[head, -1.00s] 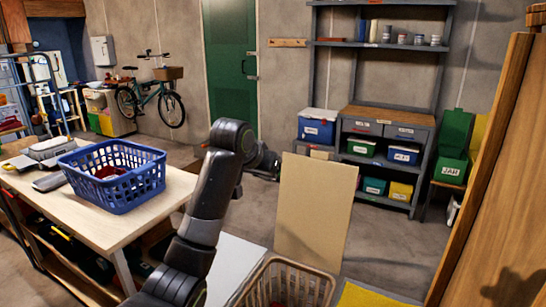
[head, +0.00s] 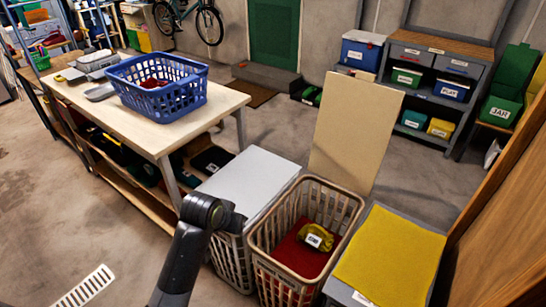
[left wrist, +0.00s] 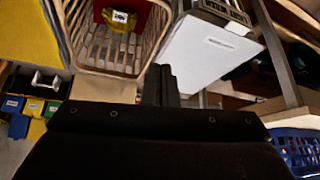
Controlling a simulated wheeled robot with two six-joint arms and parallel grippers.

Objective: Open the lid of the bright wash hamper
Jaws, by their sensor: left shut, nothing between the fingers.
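Three hampers stand in a row. The middle hamper (head: 262,262) is a beige slatted basket with its tan lid (head: 352,130) raised upright behind it. Red cloth (head: 300,252) and a yellow item with a white tag (head: 317,238) lie inside. I cannot read which is the bright wash. My left gripper (head: 238,222) is shut and empty by the near edge of the grey lid, beside the open basket. Its fingers (left wrist: 160,80) show in the left wrist view. My right gripper is out of view.
A wooden table (head: 90,108) at left holds a blue basket (head: 158,100). A wooden panel (head: 500,205) closes off the right side. Shelving with labelled bins (head: 440,65) stands at the back. Floor behind the hampers is clear.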

